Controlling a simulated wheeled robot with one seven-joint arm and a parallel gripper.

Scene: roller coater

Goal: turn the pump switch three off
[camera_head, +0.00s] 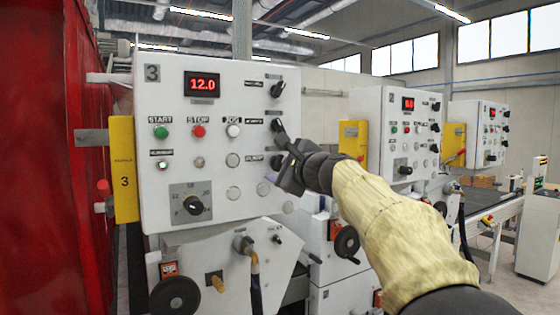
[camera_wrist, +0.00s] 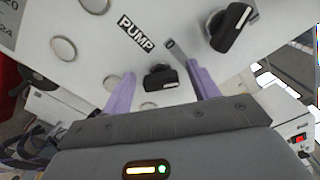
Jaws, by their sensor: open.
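The white control panel marked 3 (camera_head: 225,110) stands in front of me. Its black pump knob (camera_head: 275,161) sits beside the PUMP label (camera_head: 254,158), partly hidden by my gripper (camera_head: 283,166) in the head view. In the wrist view, the pump knob (camera_wrist: 160,78) lies between the two purple fingers of my open gripper (camera_wrist: 161,69), below the PUMP label (camera_wrist: 136,32). The fingers are apart on either side of it; whether either touches it I cannot tell. A white mark shows on the knob's right end.
A second black knob (camera_wrist: 230,27) is close beyond the right finger; in the head view it is the middle knob (camera_head: 278,126), just above. A top knob (camera_head: 278,90), several round buttons and a dial (camera_head: 193,205) share the panel. Similar panels (camera_head: 405,130) stand to the right.

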